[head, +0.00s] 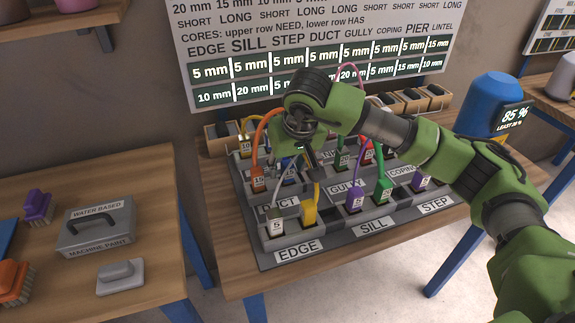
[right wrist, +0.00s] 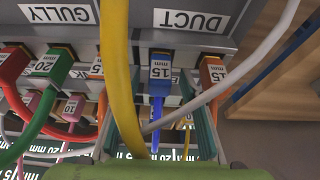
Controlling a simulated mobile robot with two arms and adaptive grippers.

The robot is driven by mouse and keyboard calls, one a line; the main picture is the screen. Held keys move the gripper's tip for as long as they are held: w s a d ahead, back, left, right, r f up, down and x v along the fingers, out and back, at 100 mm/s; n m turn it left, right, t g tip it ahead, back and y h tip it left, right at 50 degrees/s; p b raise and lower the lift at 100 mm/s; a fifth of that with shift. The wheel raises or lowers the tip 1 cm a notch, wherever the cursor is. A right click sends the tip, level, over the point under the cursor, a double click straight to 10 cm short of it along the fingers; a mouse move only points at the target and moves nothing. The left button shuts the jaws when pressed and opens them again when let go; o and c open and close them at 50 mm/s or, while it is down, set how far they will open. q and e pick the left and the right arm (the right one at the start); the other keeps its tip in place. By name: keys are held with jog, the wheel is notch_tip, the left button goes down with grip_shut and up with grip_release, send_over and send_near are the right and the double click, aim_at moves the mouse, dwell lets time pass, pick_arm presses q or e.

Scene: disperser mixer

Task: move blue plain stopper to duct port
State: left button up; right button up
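The blue stopper (right wrist: 160,66), labelled 15 mm, sits upright in the panel beside the DUCT label (right wrist: 193,20) in the right wrist view. In the head view the blue stopper (head: 289,173) is partly hidden behind my right gripper, near the DUCT label (head: 278,207). My right gripper (right wrist: 163,85) is open, with its fingers on either side of the blue stopper and a gap visible on both sides. In the head view my right gripper (head: 309,160) reaches down over the board. The duct port opening itself is not clear. My left gripper is not in view.
A yellow cable (right wrist: 115,60) and a white cable (right wrist: 240,80) pass close to my right fingers. An orange stopper (head: 257,180) stands left of the blue one. Green (head: 382,190) and purple (head: 355,200) stoppers stand to the right. Small wooden boxes (head: 411,100) line the back.

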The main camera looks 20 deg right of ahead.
jog(key=shift+s+r, duration=0.1)
jog(key=shift+r, duration=0.15)
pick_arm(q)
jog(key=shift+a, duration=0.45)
pick_arm(e)
jog(key=v, duration=0.7)
jog(key=shift+r, duration=0.25)
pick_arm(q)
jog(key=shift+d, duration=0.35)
pick_arm(e)
jog(key=shift+s, duration=0.1)
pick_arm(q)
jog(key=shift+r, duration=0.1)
pick_arm(e)
jog(key=shift+r, duration=0.1)
